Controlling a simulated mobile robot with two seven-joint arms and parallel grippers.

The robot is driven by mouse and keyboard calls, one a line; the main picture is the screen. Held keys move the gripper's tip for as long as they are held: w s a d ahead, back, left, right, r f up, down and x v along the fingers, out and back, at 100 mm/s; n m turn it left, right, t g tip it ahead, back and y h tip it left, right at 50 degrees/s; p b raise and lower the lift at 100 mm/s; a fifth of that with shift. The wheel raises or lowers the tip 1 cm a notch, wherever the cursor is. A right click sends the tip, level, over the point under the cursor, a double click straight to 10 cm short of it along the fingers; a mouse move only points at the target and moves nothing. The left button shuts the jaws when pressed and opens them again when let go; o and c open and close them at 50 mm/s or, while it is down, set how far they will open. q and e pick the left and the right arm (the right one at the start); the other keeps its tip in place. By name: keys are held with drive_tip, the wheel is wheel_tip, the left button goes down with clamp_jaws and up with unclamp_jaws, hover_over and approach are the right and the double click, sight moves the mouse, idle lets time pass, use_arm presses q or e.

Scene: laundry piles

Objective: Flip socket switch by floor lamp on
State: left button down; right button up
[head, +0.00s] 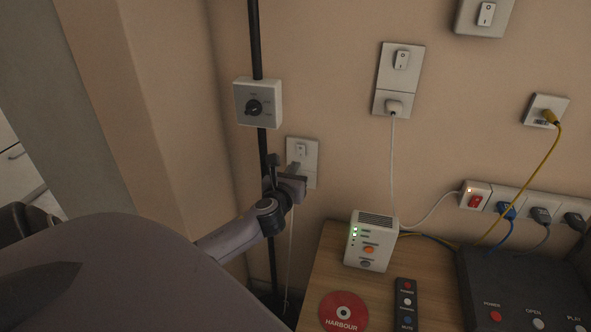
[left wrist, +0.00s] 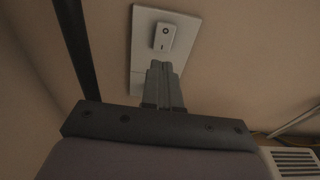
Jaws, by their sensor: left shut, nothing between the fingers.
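The socket plate (head: 309,172) with a small white rocker switch (head: 301,150) is on the wall just right of the black lamp pole (head: 256,40). In the left wrist view the switch (left wrist: 164,37) sits on the upper part of its plate (left wrist: 143,60), with a round mark toward its top and a line mark lower down. My left gripper (head: 294,168) is shut and empty in front of the plate. In the left wrist view its fingertips (left wrist: 160,66) are just below the switch; I cannot tell whether they touch the plate. The fingers hide the plate's lower part. My right gripper is not in view.
A wooden table (head: 316,287) below holds a white device (head: 371,241), a remote (head: 405,303) and a red disc (head: 343,312). Another switched socket (head: 399,80) and a power strip (head: 475,196) are to the right.

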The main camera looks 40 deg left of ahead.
use_arm(q)
drive_tip(key=f+v, duration=0.2)
drive_tip(key=v, duration=0.8)
drive_tip(key=shift+s+d+f, duration=0.15)
drive_tip(key=shift+s+f, duration=0.1)
